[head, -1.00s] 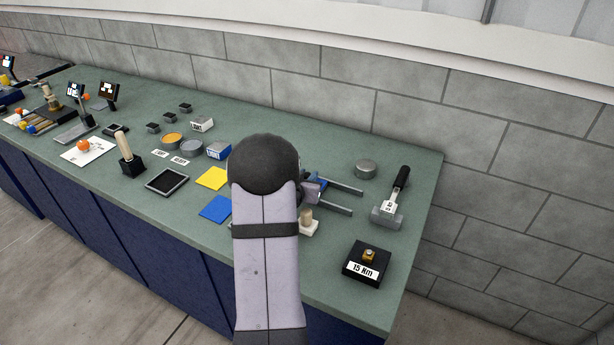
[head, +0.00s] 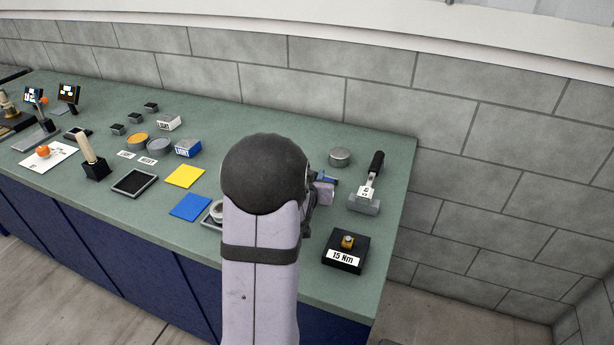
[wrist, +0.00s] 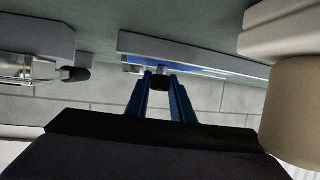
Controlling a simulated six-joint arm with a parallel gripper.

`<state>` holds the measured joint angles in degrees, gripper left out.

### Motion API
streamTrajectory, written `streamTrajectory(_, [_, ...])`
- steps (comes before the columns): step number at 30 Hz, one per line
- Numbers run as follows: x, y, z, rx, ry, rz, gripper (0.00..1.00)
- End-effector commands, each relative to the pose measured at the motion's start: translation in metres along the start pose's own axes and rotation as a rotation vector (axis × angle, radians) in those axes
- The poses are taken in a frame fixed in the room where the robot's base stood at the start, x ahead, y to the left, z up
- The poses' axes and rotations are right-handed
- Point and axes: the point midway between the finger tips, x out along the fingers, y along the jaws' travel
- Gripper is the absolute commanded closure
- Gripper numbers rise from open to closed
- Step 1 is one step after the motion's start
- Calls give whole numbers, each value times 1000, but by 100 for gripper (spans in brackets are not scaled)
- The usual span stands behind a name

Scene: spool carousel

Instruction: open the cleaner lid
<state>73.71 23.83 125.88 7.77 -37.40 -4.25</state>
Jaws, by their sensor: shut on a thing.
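My gripper (wrist: 160,82) points at the bench, its two blue fingers drawn together on a small dark knob (wrist: 160,85). Just beyond the knob is a flat grey-edged piece with a blue face (wrist: 190,68), which looks like the cleaner with its lid. I cannot tell the lid apart from its body or how far it is raised. In the head view my gripper (head: 325,190) is mostly hidden behind my arm, with a bit of blue beside it.
A beige cylinder (wrist: 295,110) stands close on the right in the wrist view. A black-handled tool (head: 369,190) and a round grey tin (head: 340,157) lie beside my gripper. A black block marked 15 Nm (head: 346,254) is in front.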

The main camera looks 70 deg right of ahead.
Motion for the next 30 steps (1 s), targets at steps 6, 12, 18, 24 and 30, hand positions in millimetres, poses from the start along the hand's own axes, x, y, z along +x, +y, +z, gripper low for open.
streamTrajectory(6, [0,-1,-1,0,2,0,60])
streamTrajectory(12, [0,-1,-1,0,1,-1,60])
streamTrajectory(18, [-3,-1,0,0,0,-1,60])
streamTrajectory(24, [-18,-1,-1,0,2,-1,60])
streamTrajectory(30, [-42,-1,-1,0,4,-2,60])
